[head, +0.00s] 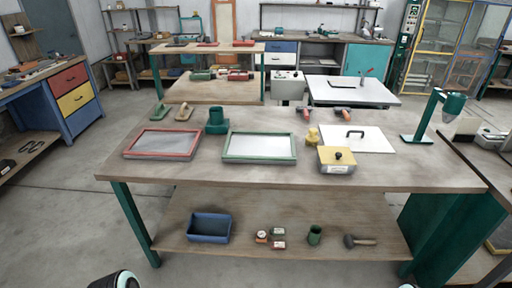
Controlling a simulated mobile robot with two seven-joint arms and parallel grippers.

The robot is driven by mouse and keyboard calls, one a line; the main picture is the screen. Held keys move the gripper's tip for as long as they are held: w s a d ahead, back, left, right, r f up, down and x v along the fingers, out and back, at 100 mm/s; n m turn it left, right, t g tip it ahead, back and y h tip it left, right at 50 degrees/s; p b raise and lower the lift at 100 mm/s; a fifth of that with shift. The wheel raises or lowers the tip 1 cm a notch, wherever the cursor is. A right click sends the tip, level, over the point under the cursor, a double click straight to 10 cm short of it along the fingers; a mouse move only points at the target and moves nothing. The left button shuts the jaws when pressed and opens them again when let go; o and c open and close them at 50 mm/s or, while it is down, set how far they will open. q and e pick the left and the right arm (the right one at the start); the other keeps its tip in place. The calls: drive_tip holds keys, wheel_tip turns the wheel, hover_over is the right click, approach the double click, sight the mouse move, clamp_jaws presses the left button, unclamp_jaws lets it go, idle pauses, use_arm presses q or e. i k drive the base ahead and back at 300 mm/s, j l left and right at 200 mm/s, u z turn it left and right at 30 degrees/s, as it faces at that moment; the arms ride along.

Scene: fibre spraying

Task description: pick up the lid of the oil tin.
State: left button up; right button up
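A squat metal tin (337,169) with a pale yellow lid (333,156) stands near the front edge of the workbench, right of the middle. The lid has a round black knob (338,155) on top and sits on the tin. I take this for the oil tin; no label is readable. No gripper fingers show in the head view. Only a dark, rounded part of my own body shows at the bottom left edge, and a sliver at the bottom right. Both are well away from the tin.
The workbench (230,172) also holds a red frame (127,150), a green frame (226,154), a green cup-shaped part (217,122), a small yellow object (312,135), a white plate (372,145) with a black handle, and a green stand (436,115). Bare wood lies before the tin.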

sight(329, 155)
drive_tip(key=l+u, duration=0.1)
drive_tip(key=u, duration=0.35)
drive_tip(key=i+l+u, duration=0.1)
drive_tip(key=u, duration=0.4)
drive_tip(key=l+u, duration=0.25)
drive_tip(key=u, duration=0.2)
drive_tip(key=l+u, duration=0.3)
drive_tip(key=l, duration=0.2)
drive_tip(key=k+l+u, duration=0.15)
drive_tip(key=l+u, duration=0.2)
drive_tip(key=k+l, duration=0.1)
drive_tip(key=l, duration=0.3)
drive_tip(key=k+l+u, duration=0.15)
drive_tip(key=l, duration=0.65)
drive_tip(key=k+u, duration=0.05)
